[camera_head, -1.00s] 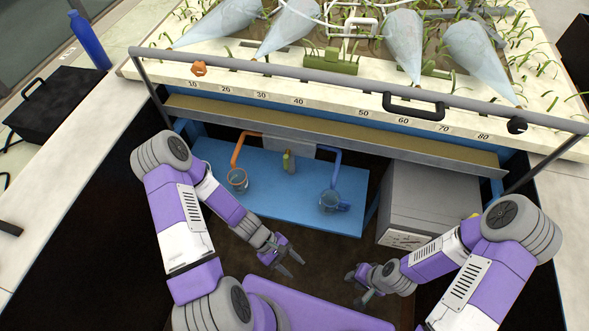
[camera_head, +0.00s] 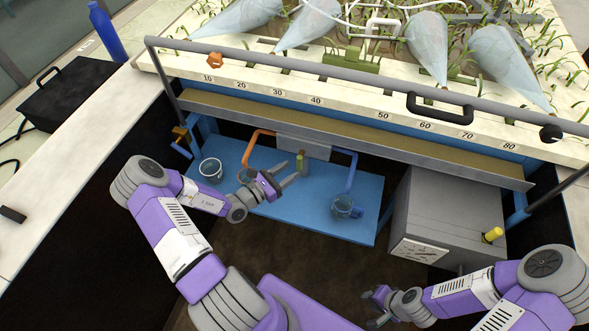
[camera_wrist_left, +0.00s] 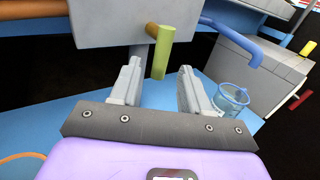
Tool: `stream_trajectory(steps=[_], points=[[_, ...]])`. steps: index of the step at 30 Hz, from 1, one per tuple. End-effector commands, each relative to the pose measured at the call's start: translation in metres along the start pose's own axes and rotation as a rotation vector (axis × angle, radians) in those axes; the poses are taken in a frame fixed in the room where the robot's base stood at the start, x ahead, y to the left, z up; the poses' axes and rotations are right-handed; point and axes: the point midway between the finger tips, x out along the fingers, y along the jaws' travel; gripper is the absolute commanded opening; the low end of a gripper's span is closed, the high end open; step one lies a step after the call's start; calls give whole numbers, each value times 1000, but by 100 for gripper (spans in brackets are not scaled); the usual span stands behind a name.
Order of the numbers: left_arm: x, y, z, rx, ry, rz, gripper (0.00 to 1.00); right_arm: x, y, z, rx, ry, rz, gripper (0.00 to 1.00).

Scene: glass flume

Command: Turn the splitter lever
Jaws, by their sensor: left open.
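The splitter lever (camera_head: 300,163) is a short yellow-green handle on the front of a grey box (camera_head: 309,147) above the blue shelf. In the left wrist view the lever (camera_wrist_left: 161,55) hangs upright. My left gripper (camera_head: 286,174) is open, with its fingers pointing at the lever. In the left wrist view the lever appears between the fingertips (camera_wrist_left: 160,68); I see no finger touching it, and I cannot tell its exact depth. My right gripper (camera_head: 374,307) is low at the front, away from the lever, with its fingers apart.
An orange pipe (camera_head: 257,138) and a blue pipe (camera_head: 352,170) leave the box on either side. A glass beaker (camera_head: 342,207) stands on the blue shelf (camera_head: 290,212), with a white-rimmed container (camera_head: 210,170) at left. A grey cabinet (camera_head: 440,215) stands at right. The flume rail (camera_head: 330,73) runs above.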

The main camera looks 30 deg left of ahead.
Motion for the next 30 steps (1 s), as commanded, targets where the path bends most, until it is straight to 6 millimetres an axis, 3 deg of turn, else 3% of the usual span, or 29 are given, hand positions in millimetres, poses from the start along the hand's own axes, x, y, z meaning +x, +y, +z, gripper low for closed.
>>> stream_trajectory(steps=[6,15,17,25,30], points=[[24,-1,-1,0,-1,-2,46,5,2,0,0,0,0,32],[27,-1,0,-1,1,-2,46,5,2,0,0,0,0,32],[27,-1,0,-1,1,-2,40,5,2,0,0,0,0,32],[26,-1,0,-1,1,-3,0,5,2,0,0,0,0,32],[26,-1,0,-3,-1,-3,0,5,2,0,0,0,0,32]])
